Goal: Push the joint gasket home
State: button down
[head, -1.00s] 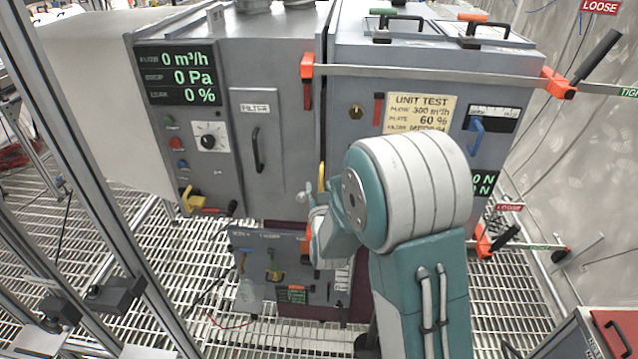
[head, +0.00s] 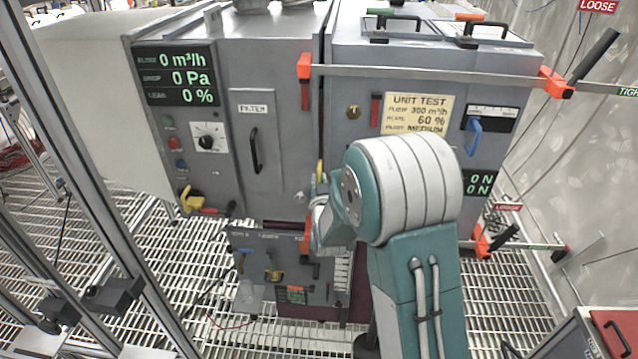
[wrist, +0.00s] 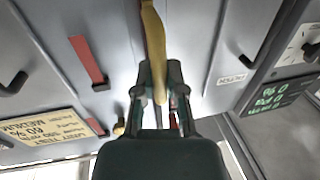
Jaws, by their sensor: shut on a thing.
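The joint (head: 322,115) is a dark narrow upright gap between the left filter cabinet (head: 283,75) and the right test cabinet (head: 350,150). I cannot make out a separate gasket in it. My gripper (wrist: 159,85) is shut on a long yellow strip-like thing (wrist: 152,35), which runs away from the fingers along the joint in the wrist view. In the head view only a short piece of the yellow thing (head: 320,170) shows, at the lower part of the joint. My gripper (head: 316,208) is there, partly hidden by my arm. I cannot tell whether the yellow thing touches the joint.
An upper clamp bar (head: 430,75) with orange jaws crosses the test cabinet. A lower clamp (head: 520,244) is at the right. A low tool panel (head: 285,255) stands below the cabinets. Metal posts (head: 95,175) stand at the left; grating (head: 90,220) covers the floor.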

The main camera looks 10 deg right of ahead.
jog(key=shift+w+d, duration=0.3)
jog(key=shift+w, duration=0.55)
jog(key=shift+a+r, duration=0.1)
jog(key=c, duration=0.7)
grip_release()
jog(key=shift+w, duration=0.1)
jog(key=s, duration=0.4)
jog(key=s+a, duration=0.1)
jog(key=s, duration=0.7)
jog(key=shift+a, duration=0.2)
jog(key=shift+w, duration=0.1)
